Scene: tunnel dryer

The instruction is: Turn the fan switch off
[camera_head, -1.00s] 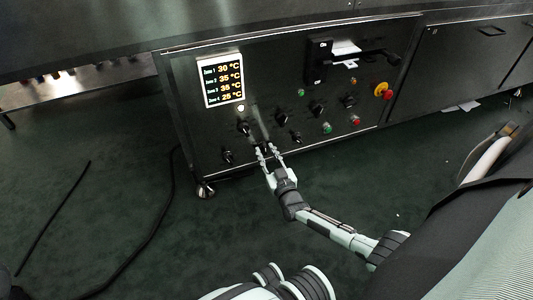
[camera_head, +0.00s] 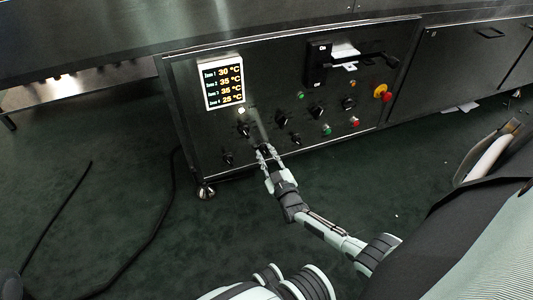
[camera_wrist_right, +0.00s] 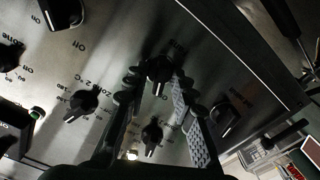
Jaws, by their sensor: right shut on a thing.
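My right gripper (camera_head: 264,150) is at the lower middle of the dryer's control panel (camera_head: 205,135). In the right wrist view the gripper (camera_wrist_right: 157,78) has its two fingers on either side of a black rotary knob (camera_wrist_right: 158,66) and is shut on it. The knob's pointer has a light mark. In the head view the fingers hide this knob. My left gripper is not in view.
Nearby are a Zone 2 knob (camera_wrist_right: 80,103) and other black knobs (camera_wrist_right: 152,138), (camera_wrist_right: 226,118). A temperature display (camera_head: 223,82), a red and yellow emergency stop (camera_head: 382,93) and a large black handle (camera_head: 375,60) are on the panel. A black cable (camera_head: 155,225) lies on the floor.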

